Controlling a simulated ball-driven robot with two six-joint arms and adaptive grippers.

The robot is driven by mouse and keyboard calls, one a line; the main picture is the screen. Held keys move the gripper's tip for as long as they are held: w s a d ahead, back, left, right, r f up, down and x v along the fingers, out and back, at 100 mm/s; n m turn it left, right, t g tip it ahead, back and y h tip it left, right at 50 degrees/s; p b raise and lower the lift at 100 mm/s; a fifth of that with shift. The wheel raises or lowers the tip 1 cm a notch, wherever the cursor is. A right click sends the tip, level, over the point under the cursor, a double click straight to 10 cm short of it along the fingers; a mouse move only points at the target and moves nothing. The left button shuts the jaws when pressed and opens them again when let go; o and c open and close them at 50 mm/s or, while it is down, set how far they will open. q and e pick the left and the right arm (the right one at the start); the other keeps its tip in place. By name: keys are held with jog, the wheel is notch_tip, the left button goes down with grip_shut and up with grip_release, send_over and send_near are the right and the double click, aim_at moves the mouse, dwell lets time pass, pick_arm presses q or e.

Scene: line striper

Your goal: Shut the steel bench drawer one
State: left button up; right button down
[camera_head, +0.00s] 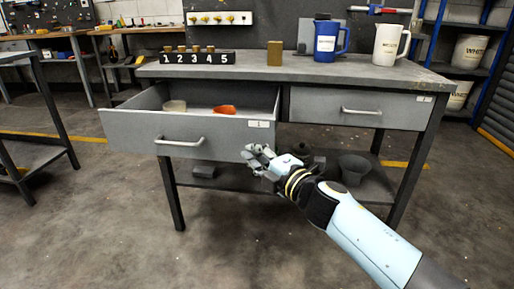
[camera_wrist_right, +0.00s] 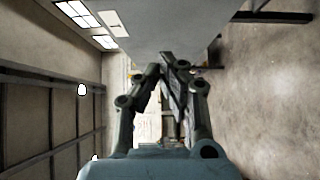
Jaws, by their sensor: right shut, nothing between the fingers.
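The steel bench (camera_head: 330,72) has two grey drawers. The left drawer (camera_head: 140,129) is pulled out, with a bar handle (camera_head: 180,142) and a small label at its right end. A round tub (camera_head: 175,106) and an orange scoop-like thing (camera_head: 224,109) lie inside it. The right drawer (camera_head: 400,108) is closed. My right gripper (camera_head: 256,153) is shut and empty, just in front of the lower right corner of the open drawer's front. In the right wrist view the shut fingers (camera_wrist_right: 165,70) are beside a grey panel; contact cannot be told. My left gripper is out of view.
The bench top holds a numbered block (camera_head: 198,58), a brass-coloured block (camera_head: 275,53), a blue jug (camera_head: 326,42) and a white jug (camera_head: 388,45). A lower shelf carries a dark bucket (camera_head: 354,168). Floor in front is clear.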

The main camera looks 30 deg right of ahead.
jog(key=shift+w+d+f, duration=0.15)
jog(key=shift+w+d, duration=0.5)
jog(key=shift+w, duration=0.15)
jog(key=shift+w+d, duration=0.1)
jog(key=shift+w, duration=0.15)
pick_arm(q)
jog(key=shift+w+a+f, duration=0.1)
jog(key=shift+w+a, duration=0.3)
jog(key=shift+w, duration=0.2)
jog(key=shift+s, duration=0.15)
